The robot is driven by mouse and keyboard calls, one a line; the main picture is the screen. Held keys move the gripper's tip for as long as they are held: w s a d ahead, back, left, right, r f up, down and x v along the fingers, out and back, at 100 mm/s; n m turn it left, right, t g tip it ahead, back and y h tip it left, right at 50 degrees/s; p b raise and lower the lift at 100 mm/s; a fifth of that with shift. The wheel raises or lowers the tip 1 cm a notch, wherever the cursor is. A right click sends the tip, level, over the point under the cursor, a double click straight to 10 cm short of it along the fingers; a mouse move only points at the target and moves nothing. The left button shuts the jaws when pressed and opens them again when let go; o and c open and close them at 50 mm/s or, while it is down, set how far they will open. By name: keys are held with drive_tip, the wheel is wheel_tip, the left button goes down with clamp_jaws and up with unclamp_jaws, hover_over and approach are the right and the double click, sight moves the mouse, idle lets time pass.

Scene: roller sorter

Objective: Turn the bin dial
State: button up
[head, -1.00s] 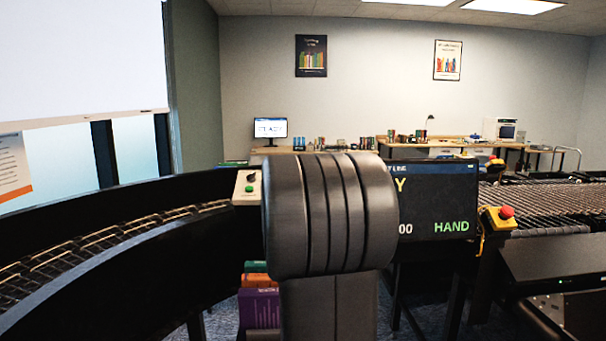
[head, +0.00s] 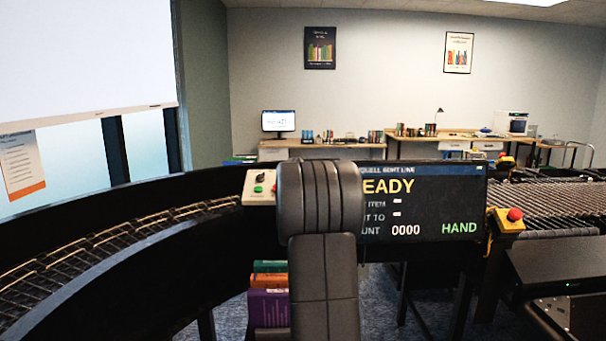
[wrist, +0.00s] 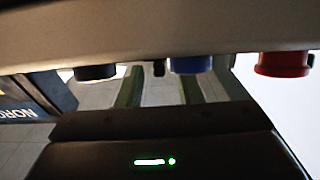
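A small pale control box (head: 257,199) with a dark knob (head: 261,177) and small coloured buttons stands just left of my arm in the head view. The knob is probably the bin dial; its pointer is too small to read. In the wrist view a pale panel edge (wrist: 160,38) crosses the top, with black (wrist: 95,72), blue (wrist: 190,64) and red (wrist: 283,63) round parts below it. I cannot match these surely to the box.
A screen (head: 425,203) reads READY and HAND right of my arm. A yellow box with a red button (head: 508,219) stands farther right, by a roller conveyor (head: 560,207). A curved conveyor (head: 120,245) runs on the left.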

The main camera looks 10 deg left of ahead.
clamp_jaws()
drive_tip(key=shift+r+p, duration=0.1)
drive_tip(key=shift+p, duration=0.45)
drive_tip(key=p, duration=0.1)
drive_tip(key=m+h+p, duration=0.1)
drive_tip(key=p, duration=0.1)
drive_tip(key=shift+a+r+h, duration=0.2)
drive_tip(key=shift+r+h, duration=0.05)
drive_tip(key=shift+h, duration=0.05)
drive_tip(key=m+h+p, duration=0.2)
drive_tip(key=p, duration=0.2)
drive_tip(key=shift+a, duration=0.15)
drive_tip(key=m+h+p, duration=0.2)
drive_tip(key=shift+a+f+m+h, duration=0.15)
drive_tip(key=shift+f+m+h, duration=0.1)
drive_tip(key=shift+m+h, duration=0.05)
drive_tip(key=shift+m+h+p, duration=0.3)
drive_tip(key=shift+m+h, duration=0.1)
drive_tip(key=shift+h, duration=0.2)
drive_tip(key=shift+a+m+g+h, duration=0.1)
drive_tip(key=shift+m+g+h, duration=0.3)
drive_tip(key=shift+m+h, duration=0.15)
